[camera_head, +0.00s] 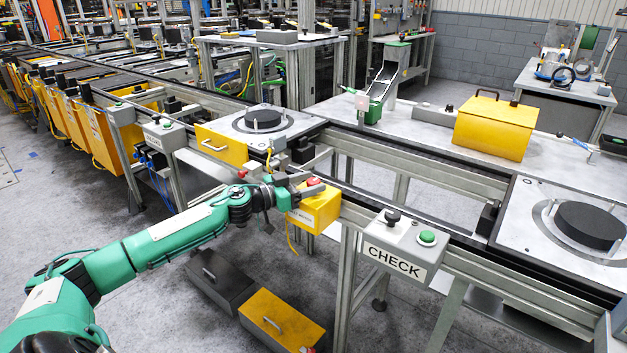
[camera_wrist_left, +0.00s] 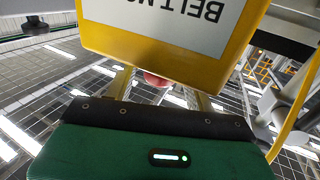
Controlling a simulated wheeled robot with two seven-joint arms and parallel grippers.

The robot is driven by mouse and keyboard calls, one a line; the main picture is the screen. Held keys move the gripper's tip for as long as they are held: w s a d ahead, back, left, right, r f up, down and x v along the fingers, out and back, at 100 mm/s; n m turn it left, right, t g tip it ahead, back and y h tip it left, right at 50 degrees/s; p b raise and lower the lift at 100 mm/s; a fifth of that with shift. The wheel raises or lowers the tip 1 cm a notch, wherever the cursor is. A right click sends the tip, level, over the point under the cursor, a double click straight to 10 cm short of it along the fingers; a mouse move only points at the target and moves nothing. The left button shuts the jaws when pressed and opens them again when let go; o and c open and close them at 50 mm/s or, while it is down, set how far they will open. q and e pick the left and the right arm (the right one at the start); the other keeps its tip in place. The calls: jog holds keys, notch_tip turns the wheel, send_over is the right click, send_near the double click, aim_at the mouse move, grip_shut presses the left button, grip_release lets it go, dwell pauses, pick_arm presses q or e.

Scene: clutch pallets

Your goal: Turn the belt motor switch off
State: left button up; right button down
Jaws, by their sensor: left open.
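The belt motor switch is a yellow box (camera_head: 322,209) with a red button (camera_head: 314,182) on top, mounted on the near side of the conveyor frame. My left gripper (camera_head: 302,186) is at the top of the box, close to the red button. In the left wrist view the yellow box (camera_wrist_left: 165,58) shows its upside-down label, partly cut off. The red button (camera_wrist_left: 155,79) appears between the two spread fingers of my left gripper (camera_wrist_left: 162,90). I cannot tell whether the fingers touch the button. My right gripper is not in view.
A grey CHECK box (camera_head: 405,243) with black and green buttons sits to the right on the same rail. A pallet (camera_head: 262,124) with a black disc is behind the gripper. Yellow (camera_head: 282,318) and dark bins lie on the floor below. Open floor lies at left.

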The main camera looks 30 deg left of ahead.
pick_arm(q)
jog(key=shift+w+d, duration=0.25)
jog(key=shift+w, duration=0.25)
jog(key=shift+w+d, duration=0.1)
jog(key=shift+w, duration=0.05)
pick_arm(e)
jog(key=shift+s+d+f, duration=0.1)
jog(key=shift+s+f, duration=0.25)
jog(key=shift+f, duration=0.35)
pick_arm(q)
jog(key=shift+c, duration=0.2)
jog(key=c, duration=0.9)
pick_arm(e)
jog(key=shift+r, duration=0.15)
pick_arm(q)
jog(key=shift+p, duration=0.3)
